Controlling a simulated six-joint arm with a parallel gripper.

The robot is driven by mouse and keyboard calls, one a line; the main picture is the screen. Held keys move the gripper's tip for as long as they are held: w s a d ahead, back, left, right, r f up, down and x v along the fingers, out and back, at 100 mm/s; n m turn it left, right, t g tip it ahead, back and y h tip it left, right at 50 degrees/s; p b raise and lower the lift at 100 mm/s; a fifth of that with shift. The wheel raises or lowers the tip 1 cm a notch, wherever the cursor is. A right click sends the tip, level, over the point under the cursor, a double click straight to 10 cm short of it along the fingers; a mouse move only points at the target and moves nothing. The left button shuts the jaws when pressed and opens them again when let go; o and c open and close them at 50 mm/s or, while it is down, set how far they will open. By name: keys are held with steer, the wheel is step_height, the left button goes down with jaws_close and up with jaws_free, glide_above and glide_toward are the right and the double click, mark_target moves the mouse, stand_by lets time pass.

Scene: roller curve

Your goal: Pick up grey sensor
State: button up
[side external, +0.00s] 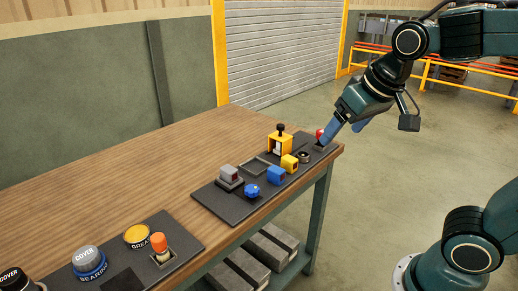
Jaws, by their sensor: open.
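The table's left back is bare.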

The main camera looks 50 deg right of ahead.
steer(key=w+a+f+m+h, duration=0.1)
steer(key=w+f+m+h, duration=0.15)
steer(key=w, duration=0.85)
steer(key=w+a+f+m+h, duration=0.15)
steer(key=w+m, duration=0.25)
steer(key=w, duration=0.7)
steer(key=m+h, duration=0.4)
steer(key=h, duration=0.3)
glide_toward(229, 169)
steer(key=shift+w+d+f, duration=0.3)
steer(key=shift+d+f, duration=0.05)
steer(key=shift+d, duration=0.05)
steer(key=shift+x, duration=3.75)
steer(key=shift+s+r, duration=0.1)
steer(key=c, duration=1)
